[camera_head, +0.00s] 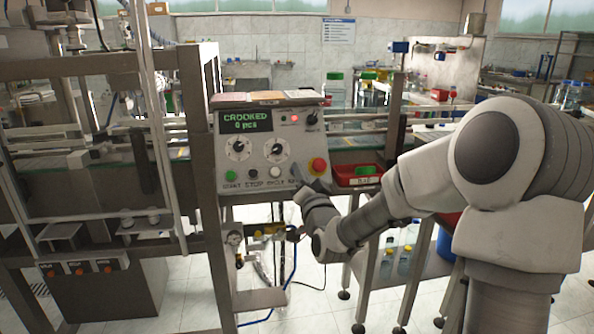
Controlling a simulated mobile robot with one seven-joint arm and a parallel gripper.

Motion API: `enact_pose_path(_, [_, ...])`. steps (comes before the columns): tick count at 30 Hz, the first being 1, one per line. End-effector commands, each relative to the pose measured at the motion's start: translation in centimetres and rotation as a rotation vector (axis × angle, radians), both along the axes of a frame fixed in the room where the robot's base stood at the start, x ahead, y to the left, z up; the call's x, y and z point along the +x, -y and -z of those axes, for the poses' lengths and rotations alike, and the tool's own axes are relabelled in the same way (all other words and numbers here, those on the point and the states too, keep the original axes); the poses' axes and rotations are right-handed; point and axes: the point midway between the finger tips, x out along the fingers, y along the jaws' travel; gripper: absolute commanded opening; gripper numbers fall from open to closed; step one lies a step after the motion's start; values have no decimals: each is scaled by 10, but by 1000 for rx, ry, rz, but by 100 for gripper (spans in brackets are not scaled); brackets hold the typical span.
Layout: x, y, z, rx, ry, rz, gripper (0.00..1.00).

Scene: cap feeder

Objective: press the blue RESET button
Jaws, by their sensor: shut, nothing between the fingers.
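The grey control panel (254,152) stands left of centre, with a green display (247,121) reading "CROOKED 0 pcs". Its lower row shows a green button (231,174), a black button (253,174) and a white button (275,172), with labels START, STOP, CYCLE and a partly covered one beginning "RE". I cannot make out the blue RESET button clearly; the spot above that last label is small and dark beside my gripper. My gripper (299,188) is shut and empty, at the panel's lower right corner. I cannot tell whether it touches the panel.
A red emergency-stop knob (318,165) sits on the panel just above and right of my gripper. A red bin (357,177) is to its right. Two dials (238,149) and a lit red lamp (294,118) are higher on the panel. Metal frame posts (208,185) stand left.

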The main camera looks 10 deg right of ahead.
Motion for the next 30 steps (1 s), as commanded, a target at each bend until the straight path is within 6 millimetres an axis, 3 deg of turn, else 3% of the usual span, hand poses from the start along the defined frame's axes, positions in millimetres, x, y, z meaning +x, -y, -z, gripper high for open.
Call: enact_pose_path(30, [6, 0, 6, 0, 1, 1, 0])
